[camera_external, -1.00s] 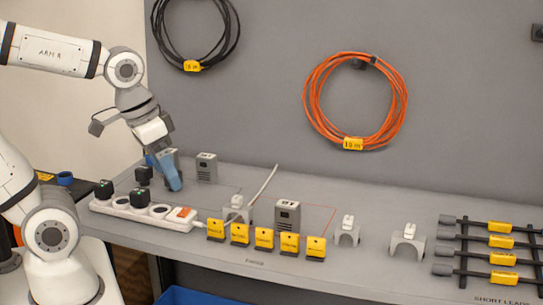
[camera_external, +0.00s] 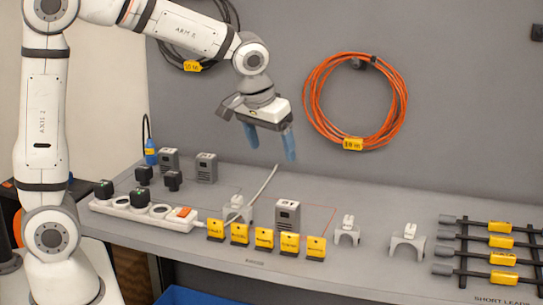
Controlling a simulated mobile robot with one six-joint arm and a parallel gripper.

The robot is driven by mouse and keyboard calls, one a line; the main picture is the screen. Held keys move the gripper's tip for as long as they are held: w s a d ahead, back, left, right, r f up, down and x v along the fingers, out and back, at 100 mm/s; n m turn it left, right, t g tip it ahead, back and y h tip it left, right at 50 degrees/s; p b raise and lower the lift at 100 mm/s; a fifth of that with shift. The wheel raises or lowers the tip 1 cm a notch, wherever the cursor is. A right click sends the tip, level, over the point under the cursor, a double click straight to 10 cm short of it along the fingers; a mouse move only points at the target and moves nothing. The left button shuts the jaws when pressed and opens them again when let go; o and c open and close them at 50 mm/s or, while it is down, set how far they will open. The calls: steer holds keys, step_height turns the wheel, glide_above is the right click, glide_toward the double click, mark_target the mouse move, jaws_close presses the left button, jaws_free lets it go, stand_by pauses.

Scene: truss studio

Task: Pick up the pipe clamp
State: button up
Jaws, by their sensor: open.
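My gripper (camera_external: 270,146) is open and empty, with its two blue fingers pointing down. It hangs above the back of the grey bench, left of the orange cable coil. No thing is plainly recognisable as the pipe clamp. Three grey arch-shaped pieces with white tops could be clamps: a left one (camera_external: 237,211) behind the yellow tags, a middle one (camera_external: 347,236) and a larger right one (camera_external: 408,244). They stand on the bench, lower in the picture than my gripper. The left arch is partly hidden by the tags.
A white power strip (camera_external: 133,214) with black plugs lies at the left of the bench (camera_external: 390,195). A blue plug (camera_external: 151,156) stands behind it. Grey boxes (camera_external: 287,215) and a row of yellow tags (camera_external: 265,239) stand nearby. Short leads (camera_external: 490,240) lie at the right.

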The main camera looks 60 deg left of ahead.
steer(key=w+f+n+b, duration=0.2)
steer(key=w+f, duration=0.6)
steer(key=w, duration=0.3)
steer(key=n+y+b, duration=0.1)
steer(key=n+b, duration=0.1)
glide_above(348, 228)
steer(key=s+d, duration=0.1)
steer(key=d, duration=0.1)
steer(key=f, duration=1.3)
steer(key=shift+s+a, duration=0.15)
steer(key=shift+a, duration=0.05)
steer(key=p+x, duration=0.1)
steer(key=x, duration=0.2)
steer(key=a+p+x, duration=0.1)
steer(key=p+x, duration=0.1)
steer(key=x, duration=0.1)
steer(key=shift+a+f, duration=0.1)
steer(key=shift+f, duration=0.05)
steer(key=shift+w+a+f, duration=0.15)
steer(key=shift+w+f, duration=0.1)
steer(key=shift+f, duration=0.35)
steer(key=shift+c, duration=0.3)
steer(key=c, duration=1.1)
steer(key=shift+r, duration=0.1)
